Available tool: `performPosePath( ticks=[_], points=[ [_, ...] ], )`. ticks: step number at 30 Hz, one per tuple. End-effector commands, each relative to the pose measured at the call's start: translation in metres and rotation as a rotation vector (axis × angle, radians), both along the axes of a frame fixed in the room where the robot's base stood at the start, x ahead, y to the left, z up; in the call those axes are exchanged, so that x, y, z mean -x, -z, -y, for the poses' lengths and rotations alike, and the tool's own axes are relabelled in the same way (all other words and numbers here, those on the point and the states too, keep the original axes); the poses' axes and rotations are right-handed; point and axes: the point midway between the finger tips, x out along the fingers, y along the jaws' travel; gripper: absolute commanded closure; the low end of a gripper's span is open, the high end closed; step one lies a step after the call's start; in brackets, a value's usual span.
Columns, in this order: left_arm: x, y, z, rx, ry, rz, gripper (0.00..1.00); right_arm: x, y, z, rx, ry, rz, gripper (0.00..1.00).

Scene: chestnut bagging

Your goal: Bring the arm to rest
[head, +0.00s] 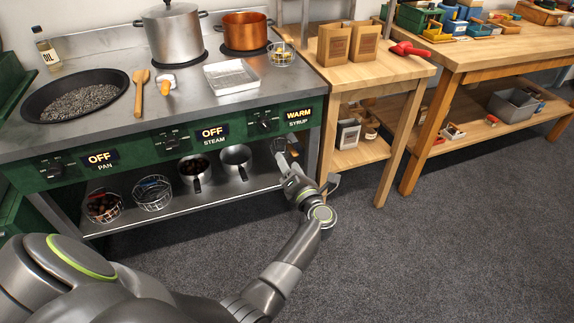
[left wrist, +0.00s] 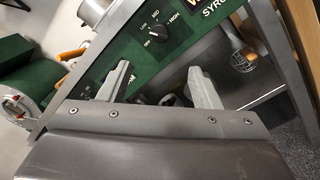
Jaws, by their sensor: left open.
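My left arm comes in from the lower left of the head view. Its gripper (head: 283,156) is in front of the green stove front, below the syrup knob and near the right end of the lower shelf. In the left wrist view the two fingers of the left gripper (left wrist: 165,82) stand wide apart with nothing between them. The green control panel (left wrist: 160,45) with a knob is just beyond them. My right gripper is not in view.
The stove's lower shelf (head: 215,200) holds wire baskets (head: 153,192) and small pots (head: 236,160). The grey floor (head: 430,250) in front is clear.

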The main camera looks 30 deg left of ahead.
Motion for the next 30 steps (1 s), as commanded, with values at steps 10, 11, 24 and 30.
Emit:
performPosePath(
  ticks=[10, 11, 24, 30],
  points=[
    [0.0, 0.0, 0.0, 0.0, 0.0, 0.0, 0.42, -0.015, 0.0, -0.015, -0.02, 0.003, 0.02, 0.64],
    [0.0, 0.0, 0.0, 0.0, 0.0, 0.0, 0.42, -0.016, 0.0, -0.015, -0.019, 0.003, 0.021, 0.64],
    [0.046, 0.115, 0.014, -0.63, 0.378, -0.612, 0.42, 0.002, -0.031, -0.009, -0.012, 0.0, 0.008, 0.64],
    [0.141, 0.235, 0.028, -1.024, 0.77, -1.086, 0.42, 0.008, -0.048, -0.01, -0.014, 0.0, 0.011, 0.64]
  ],
)
